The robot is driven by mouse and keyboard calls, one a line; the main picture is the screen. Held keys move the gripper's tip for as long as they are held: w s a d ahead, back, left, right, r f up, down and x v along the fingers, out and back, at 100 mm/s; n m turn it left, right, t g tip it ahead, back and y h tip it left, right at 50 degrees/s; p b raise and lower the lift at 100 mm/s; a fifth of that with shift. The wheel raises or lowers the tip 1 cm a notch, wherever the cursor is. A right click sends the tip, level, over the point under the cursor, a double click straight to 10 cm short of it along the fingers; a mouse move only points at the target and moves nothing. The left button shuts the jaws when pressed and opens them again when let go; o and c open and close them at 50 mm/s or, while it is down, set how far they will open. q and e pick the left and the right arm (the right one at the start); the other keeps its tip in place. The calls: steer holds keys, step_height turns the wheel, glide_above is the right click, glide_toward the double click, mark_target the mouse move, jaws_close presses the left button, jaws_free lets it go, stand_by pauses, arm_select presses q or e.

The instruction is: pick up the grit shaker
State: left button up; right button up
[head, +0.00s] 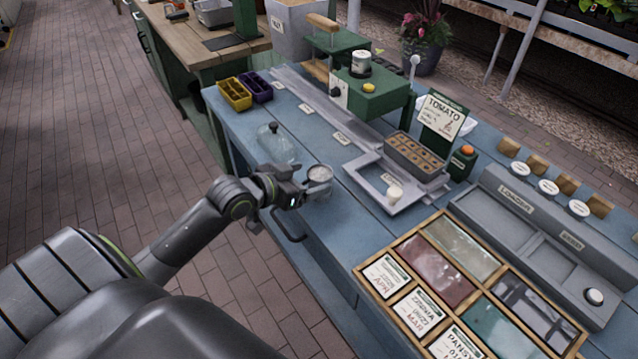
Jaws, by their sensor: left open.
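A small round container with a pale grey top (320,173), which looks like the grit shaker, stands near the left edge of the blue bench. My left gripper (316,189) is open right at it, with its fingers low beside the container. The fingers hide part of its lower side, and I cannot tell whether they touch it. My right gripper is not in view.
A clear glass cloche (277,146) stands just behind the gripper. The green machine (372,92) and wooden seed box (472,262) take up more bench. The brick floor at left is clear.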

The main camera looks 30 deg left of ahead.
mark_target(317, 174)
arm_select(q)
steer(key=x, duration=0.4)
steer(key=shift+w, duration=0.35)
steer(key=shift+r, duration=0.1)
steer(key=c, duration=1.2)
